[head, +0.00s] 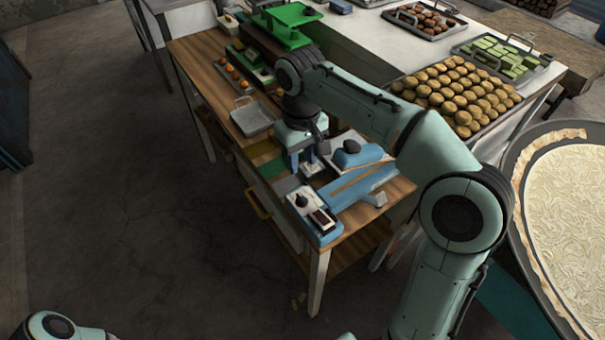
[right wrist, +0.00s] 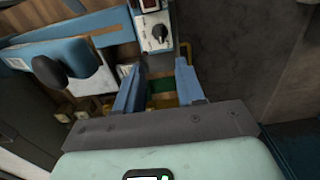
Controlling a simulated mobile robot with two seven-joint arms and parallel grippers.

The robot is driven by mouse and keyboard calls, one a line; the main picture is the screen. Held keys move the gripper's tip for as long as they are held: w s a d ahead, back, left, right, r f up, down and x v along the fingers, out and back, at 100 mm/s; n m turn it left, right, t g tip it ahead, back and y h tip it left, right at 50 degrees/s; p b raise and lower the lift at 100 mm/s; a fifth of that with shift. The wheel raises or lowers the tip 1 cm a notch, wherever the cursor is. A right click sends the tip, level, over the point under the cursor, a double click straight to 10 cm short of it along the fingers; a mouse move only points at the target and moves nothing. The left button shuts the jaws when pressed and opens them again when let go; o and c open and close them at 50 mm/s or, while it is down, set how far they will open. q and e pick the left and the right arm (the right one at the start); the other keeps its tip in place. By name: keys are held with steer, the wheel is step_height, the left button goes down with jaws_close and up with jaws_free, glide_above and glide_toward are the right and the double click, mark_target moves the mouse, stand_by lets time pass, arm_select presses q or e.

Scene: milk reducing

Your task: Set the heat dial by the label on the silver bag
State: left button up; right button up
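The heat dial is a black knob (head: 302,200) on a white panel at the front end of a blue device (head: 328,236) on the wooden table. The dial also shows in the right wrist view (right wrist: 158,33), ahead of the fingers. My right gripper (head: 304,161) is above the table, beyond the dial in the head view. Its two blue fingers (right wrist: 160,68) are apart with nothing held between them, and the dial is not between them. I cannot pick out the silver bag or its label for sure. My left gripper is out of the head view.
A dark red display (head: 321,218) sits beside the dial. A blue part with a black handle (head: 351,147) stands behind. Olive, green and grey patches (head: 272,168) and a metal tray (head: 254,120) lie along the table. Trays of baked goods (head: 455,93) fill the counter behind.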

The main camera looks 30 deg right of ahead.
mark_target(302, 197)
step_height(302, 197, down, 12)
steer(key=shift+s+r+b, duration=0.1)
steer(key=shift+b, duration=1.05)
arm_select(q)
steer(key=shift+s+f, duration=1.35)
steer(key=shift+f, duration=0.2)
arm_select(e)
steer(key=shift+f, duration=0.7)
steer(key=shift+c, duration=0.3)
jaws_close()
